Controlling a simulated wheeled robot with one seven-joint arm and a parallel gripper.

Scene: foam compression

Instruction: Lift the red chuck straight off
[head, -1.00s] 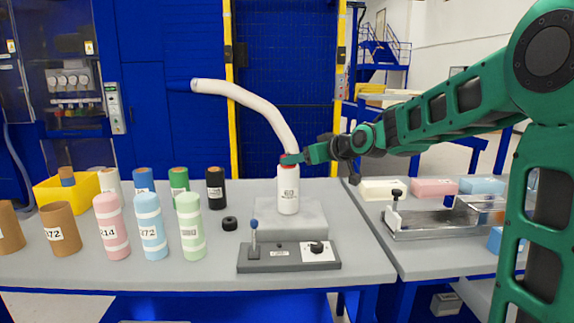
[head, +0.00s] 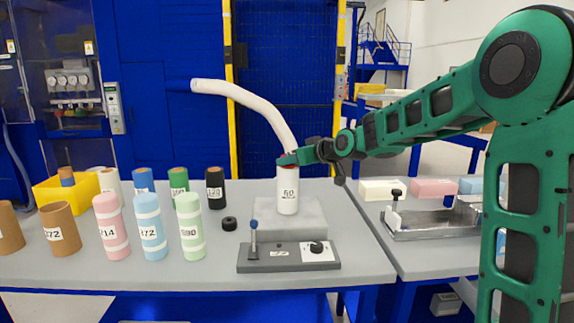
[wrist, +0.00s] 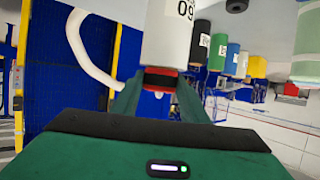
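The red chuck (wrist: 160,75) shows in the wrist view as a red band with a dark part, at the end of a white cylinder (wrist: 167,40). In the head view the white cylinder (head: 288,192) stands upright on a grey block (head: 300,232), its number label facing the camera. Only a thin bit of red (head: 290,167) shows at its top there. My gripper (head: 289,159) is at the cylinder's top, just under the white hose's lower end. Its fingers flank the red chuck closely on both sides and appear shut on it. Their contact faces are hidden.
The white hose (head: 245,96) curves down beside my gripper. A metal tray (head: 430,224) is at right.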

